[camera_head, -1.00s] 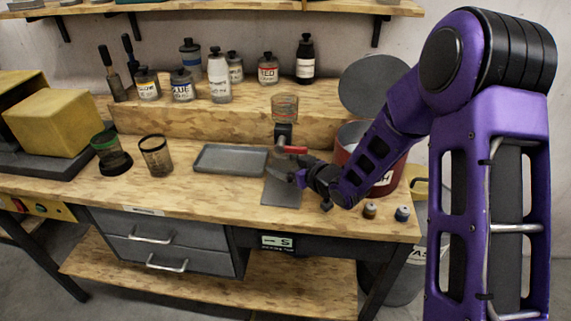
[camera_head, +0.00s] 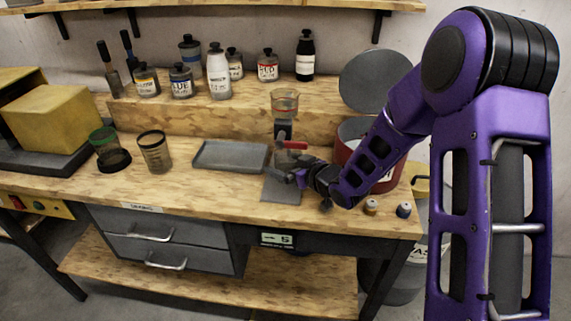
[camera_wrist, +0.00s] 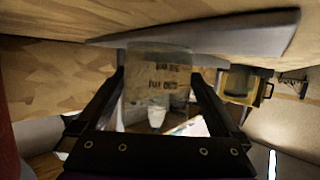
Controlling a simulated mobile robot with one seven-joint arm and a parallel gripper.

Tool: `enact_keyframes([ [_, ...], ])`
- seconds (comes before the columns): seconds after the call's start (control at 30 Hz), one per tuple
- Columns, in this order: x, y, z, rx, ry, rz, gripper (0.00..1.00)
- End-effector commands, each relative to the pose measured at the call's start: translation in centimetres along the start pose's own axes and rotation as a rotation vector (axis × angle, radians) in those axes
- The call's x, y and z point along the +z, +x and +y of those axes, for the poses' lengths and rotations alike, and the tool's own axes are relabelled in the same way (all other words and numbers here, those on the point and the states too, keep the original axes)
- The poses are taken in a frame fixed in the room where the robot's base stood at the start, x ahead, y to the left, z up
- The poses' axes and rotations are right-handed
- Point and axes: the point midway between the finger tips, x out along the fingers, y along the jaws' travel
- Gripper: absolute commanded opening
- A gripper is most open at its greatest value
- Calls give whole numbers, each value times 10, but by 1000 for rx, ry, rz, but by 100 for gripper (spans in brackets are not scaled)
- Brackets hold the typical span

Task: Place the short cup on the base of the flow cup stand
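The flow cup stand has a grey base plate (camera_head: 281,190), a dark column, a red handle (camera_head: 291,145) and a clear cup (camera_head: 285,101) at its top. My gripper (camera_head: 290,176) is low over the base plate. In the wrist view my gripper (camera_wrist: 158,78) has its two fingers against both sides of the see-through short cup (camera_wrist: 158,66), which bears dark print and appears upside down in that picture. The cup's edge meets the grey plate (camera_wrist: 265,38) there; I cannot tell whether they touch.
A grey tray (camera_head: 230,156) lies left of the stand, with two tinted cups (camera_head: 154,152) farther left. A red can (camera_head: 345,150) stands close behind my forearm. Labelled bottles (camera_head: 219,75) line the raised shelf.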

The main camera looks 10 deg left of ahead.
Motion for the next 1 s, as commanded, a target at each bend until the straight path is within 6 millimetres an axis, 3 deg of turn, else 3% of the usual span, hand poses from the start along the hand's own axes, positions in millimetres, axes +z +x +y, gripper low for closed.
enact_keyframes([
  [0.17, -1, 0, 0, 0, 0, 0, 100],
  [0.37, -17, -6, 0, -1, 0, 0, 100],
  [0.7, -12, -84, 1, 3, 0, 1, 100],
  [1.0, -12, -121, 0, 1, -1, 1, 100],
])
